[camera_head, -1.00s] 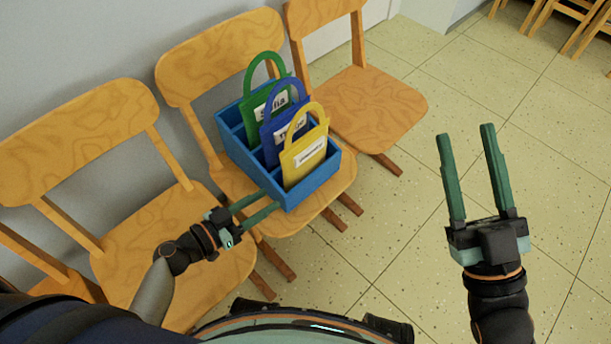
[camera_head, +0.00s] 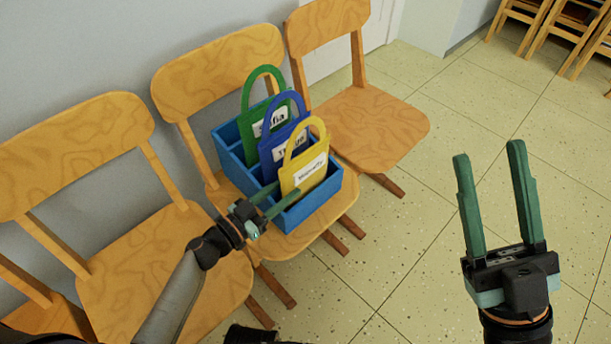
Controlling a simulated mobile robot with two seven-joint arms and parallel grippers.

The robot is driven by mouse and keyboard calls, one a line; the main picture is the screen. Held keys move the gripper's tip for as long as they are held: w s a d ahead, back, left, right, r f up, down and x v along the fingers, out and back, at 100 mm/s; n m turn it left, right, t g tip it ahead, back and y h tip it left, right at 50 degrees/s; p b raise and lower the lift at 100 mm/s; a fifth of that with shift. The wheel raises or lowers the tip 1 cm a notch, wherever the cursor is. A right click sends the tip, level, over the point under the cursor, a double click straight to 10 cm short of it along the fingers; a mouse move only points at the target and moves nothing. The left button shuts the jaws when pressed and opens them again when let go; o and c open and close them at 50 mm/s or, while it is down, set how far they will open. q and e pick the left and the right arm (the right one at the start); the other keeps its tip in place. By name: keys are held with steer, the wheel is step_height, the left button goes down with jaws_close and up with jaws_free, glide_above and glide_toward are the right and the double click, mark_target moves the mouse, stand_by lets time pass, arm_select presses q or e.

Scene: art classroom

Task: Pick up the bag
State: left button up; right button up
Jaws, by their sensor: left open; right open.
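Three flat bags with arched handles stand in a row in a blue box (camera_head: 311,206) on the middle wooden chair. The yellow bag (camera_head: 303,176) is nearest, with a white name label. The blue bag (camera_head: 270,155) is behind it, and the green bag (camera_head: 247,131) is at the back. My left gripper (camera_head: 276,199) is open, its fingers at the near left side of the box, just left of the yellow bag's lower part. I cannot tell whether it touches the box. My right gripper (camera_head: 488,150) is open and empty over the floor, well right of the box.
The middle chair (camera_head: 225,66) stands between a left chair (camera_head: 139,238) and a right chair (camera_head: 372,125), both with empty seats, along a grey wall. The tiled floor (camera_head: 420,240) to the right is clear. More chairs (camera_head: 525,25) stand at the far right.

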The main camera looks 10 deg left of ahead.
mark_target(297, 181)
arm_select(q)
steer(key=x, duration=0.4)
steer(key=shift+w+d, duration=0.1)
steer(key=shift+c, duration=0.4)
jaws_close()
